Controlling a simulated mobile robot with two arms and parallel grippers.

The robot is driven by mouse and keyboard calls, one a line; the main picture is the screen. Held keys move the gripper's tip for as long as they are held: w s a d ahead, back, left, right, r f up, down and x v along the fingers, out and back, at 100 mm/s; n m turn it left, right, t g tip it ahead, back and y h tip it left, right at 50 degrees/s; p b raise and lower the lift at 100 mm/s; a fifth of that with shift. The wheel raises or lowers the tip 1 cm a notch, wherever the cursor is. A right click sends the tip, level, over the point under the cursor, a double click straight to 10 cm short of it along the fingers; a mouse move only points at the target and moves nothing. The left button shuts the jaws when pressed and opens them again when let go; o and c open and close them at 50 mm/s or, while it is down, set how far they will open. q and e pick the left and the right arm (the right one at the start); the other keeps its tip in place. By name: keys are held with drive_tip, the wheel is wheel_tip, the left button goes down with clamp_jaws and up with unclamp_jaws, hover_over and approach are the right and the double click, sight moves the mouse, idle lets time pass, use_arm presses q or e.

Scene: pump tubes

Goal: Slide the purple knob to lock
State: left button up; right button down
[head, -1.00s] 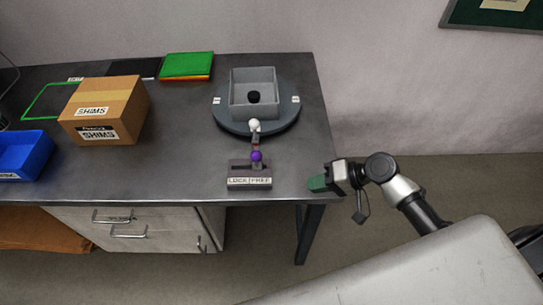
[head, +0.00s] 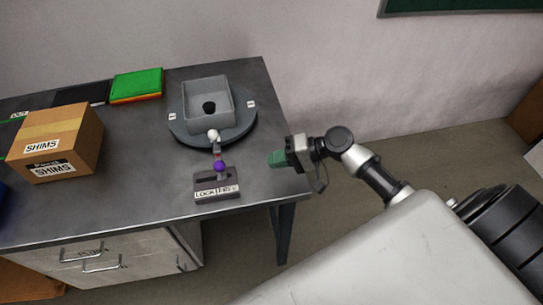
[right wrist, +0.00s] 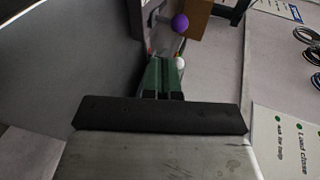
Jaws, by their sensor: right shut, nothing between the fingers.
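The purple knob (head: 219,167) stands on a dark grey slide block (head: 204,184) whose front label reads LOCK at left and a partly blurred word at right. The knob sits toward the right part of the block. It also shows in the right wrist view, where the purple knob (right wrist: 180,22) is beyond the fingers. My right gripper (head: 276,159), with green fingers, is at the table's right edge, right of the knob and apart from it. Its fingers (right wrist: 162,75) are shut and empty. My left gripper is not in view.
A grey round turntable (head: 184,128) with a square grey box (head: 208,107) stands behind the slide block; a white ball (head: 213,135) is on a post between them. A SHIMS carton (head: 65,142) and green folders (head: 136,83) are at left. The table between knob and gripper is clear.

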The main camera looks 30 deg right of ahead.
sight(221, 168)
drive_tip(key=p+x, duration=0.1)
drive_tip(key=x, duration=0.6)
drive_tip(key=shift+w+a, duration=0.2)
drive_tip(key=shift+a, duration=0.05)
drive_tip(key=shift+w+a+r+p, duration=0.2)
drive_tip(key=shift+w+a+p, duration=0.05)
drive_tip(key=shift+a+p, duration=0.25)
drive_tip(key=shift+w+a+r+p, duration=0.2)
drive_tip(key=shift+w+a+p, duration=0.15)
drive_tip(key=shift+a, duration=0.2)
drive_tip(key=shift+w+a, duration=0.15)
drive_tip(key=shift+a, duration=0.3)
drive_tip(key=a, duration=0.2)
drive_tip(key=w+a, duration=0.1)
drive_tip(key=a, duration=0.2)
drive_tip(key=shift+w, duration=0.25)
drive_tip(key=shift+s, duration=0.1)
